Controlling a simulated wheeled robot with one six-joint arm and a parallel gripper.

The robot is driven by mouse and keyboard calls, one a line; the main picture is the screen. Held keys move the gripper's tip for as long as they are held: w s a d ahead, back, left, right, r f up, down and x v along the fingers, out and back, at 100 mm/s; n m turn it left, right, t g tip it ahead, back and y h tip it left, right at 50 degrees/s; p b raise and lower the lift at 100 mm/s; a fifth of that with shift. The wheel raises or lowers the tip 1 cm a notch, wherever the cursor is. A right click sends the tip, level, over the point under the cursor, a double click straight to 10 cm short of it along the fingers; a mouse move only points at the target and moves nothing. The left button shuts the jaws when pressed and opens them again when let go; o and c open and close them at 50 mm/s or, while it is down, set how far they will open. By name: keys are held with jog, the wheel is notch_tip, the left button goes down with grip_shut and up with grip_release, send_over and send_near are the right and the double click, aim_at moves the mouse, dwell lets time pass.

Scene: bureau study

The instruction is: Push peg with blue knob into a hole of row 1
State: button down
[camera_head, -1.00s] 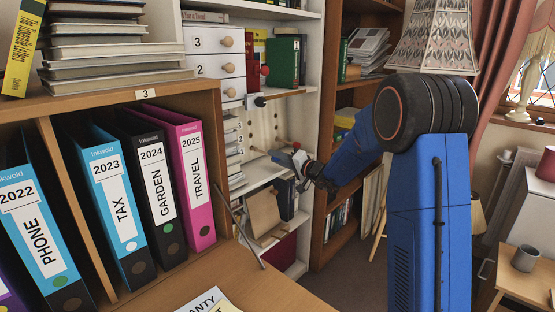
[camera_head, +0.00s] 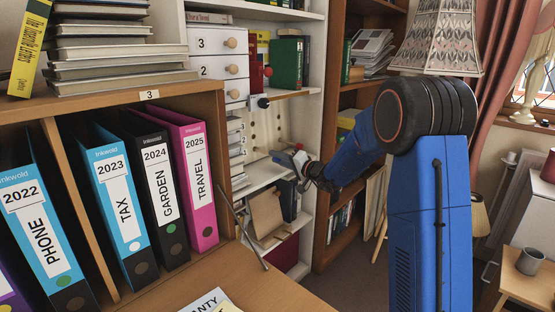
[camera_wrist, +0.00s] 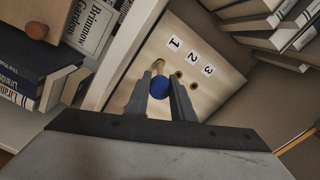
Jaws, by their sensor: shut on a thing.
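The blue knob (camera_wrist: 159,88) sits between the two fingers of my gripper (camera_wrist: 163,92) in the wrist view, and the gripper is shut on it. Its short wooden peg (camera_wrist: 158,66) points toward the pale board (camera_wrist: 215,62), at the column labelled 1 (camera_wrist: 174,43). Whether the tip is inside a hole cannot be told. Two dark holes show to its right, below labels 2 and 3. In the head view my gripper (camera_head: 283,160) is at the board (camera_head: 268,128) inside the white bookcase; the blue knob is not clear there.
A shelf with a dark knob (camera_head: 263,103) under its edge is above my gripper. A white shelf (camera_head: 265,174) with books below is underneath. The bookcase's white upright (camera_wrist: 125,50) stands close to my left finger. Books (camera_wrist: 285,20) crowd the upper right.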

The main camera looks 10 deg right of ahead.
jog(key=shift+w+a, duration=0.45)
jog(key=shift+w, duration=0.15)
jog(key=c, duration=1)
grip_release()
jog(key=shift+v, duration=5)
